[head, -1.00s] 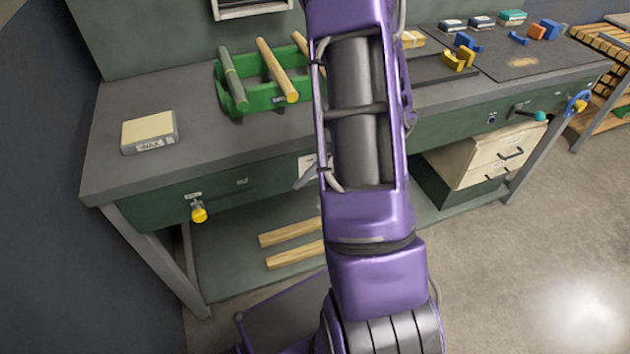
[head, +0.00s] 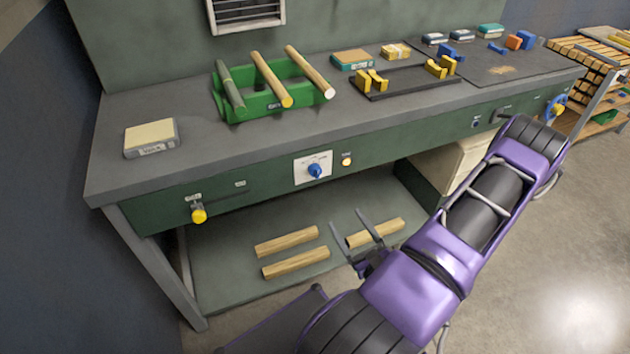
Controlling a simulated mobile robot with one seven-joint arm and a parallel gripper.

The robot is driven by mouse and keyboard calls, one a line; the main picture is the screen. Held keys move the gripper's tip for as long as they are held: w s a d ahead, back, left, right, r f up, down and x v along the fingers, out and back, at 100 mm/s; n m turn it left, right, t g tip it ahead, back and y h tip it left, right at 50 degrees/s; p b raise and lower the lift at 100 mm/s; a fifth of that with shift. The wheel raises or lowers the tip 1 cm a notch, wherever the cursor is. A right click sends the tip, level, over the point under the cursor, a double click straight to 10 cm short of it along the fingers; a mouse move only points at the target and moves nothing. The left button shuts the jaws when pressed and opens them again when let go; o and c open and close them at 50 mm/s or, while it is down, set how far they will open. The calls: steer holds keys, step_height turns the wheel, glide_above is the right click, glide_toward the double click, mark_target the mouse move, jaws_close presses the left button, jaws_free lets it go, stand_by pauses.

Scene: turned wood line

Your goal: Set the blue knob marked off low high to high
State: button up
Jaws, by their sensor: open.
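The blue knob (head: 316,171) sits on a white plate (head: 301,168) on the green front panel of the workbench. The lettering on the plate is too small to read, so I cannot tell the knob's setting. My gripper (head: 352,219) is below and a little right of the knob, apart from it. Its two dark fingers point up and are spread, with nothing between them. In the picture they overlap a wooden stick on the lower shelf.
A yellow knob (head: 198,214) and a small yellowish button (head: 347,160) are on the same panel. The benchtop (head: 190,120) overhangs above. Wooden sticks (head: 290,241) lie on the lower shelf. A green rack (head: 250,106) holds rods on top.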

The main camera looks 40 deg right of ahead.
mark_target(318, 176)
steer(key=x, duration=1.7)
steer(key=shift+w+d+b, duration=0.15)
steer(key=shift+d+b, duration=0.05)
steer(key=shift+b, duration=0.2)
jaws_close()
